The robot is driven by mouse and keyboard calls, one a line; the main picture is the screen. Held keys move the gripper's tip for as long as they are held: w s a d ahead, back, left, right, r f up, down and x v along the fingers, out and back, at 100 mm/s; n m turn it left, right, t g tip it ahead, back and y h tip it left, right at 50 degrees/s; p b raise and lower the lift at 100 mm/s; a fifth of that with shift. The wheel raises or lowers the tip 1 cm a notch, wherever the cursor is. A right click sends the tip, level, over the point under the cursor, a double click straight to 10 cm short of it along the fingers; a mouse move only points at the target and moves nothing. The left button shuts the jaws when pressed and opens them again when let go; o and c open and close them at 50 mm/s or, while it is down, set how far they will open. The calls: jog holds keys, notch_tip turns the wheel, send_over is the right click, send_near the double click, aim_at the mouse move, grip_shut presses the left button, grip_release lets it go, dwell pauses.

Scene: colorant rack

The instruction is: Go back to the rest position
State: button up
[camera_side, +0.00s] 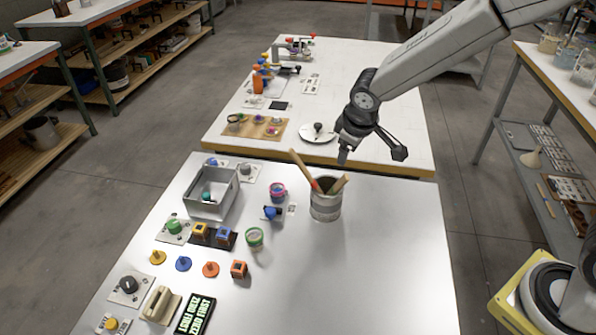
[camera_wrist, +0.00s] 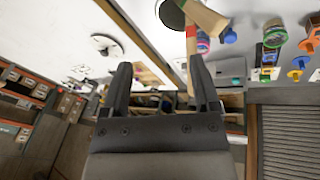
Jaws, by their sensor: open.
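My gripper (camera_side: 371,154) hangs in the air near the seam between the two white tables, above and to the right of a metal can. Its two fingers are spread apart and nothing is held between them. In the wrist view, my gripper (camera_wrist: 160,67) shows both dark fingers apart, with a wooden handle with a red band appearing beside the right finger. The metal can (camera_side: 325,208) stands upright on the near table with wooden-handled tools (camera_side: 305,170) leaning out of it.
A grey open bin (camera_side: 211,196) with a teal-topped object inside stands left on the near table. Colored knobs, cubes and a green-lettered display (camera_side: 195,314) lie around it. A round white dish (camera_side: 318,132) sits on the far table. The near table's right side is clear.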

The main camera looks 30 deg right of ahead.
jog(key=s+d+m, duration=0.2)
jog(key=s, duration=0.6)
jog(key=s+d+f+m+g+y, duration=0.1)
jog(key=s+d+m, duration=0.1)
jog(key=s, duration=0.7)
jog(key=shift+s+d+y, duration=0.2)
jog(key=shift+d+y, duration=0.1)
jog(key=shift+f, duration=0.1)
dwell(0.9)
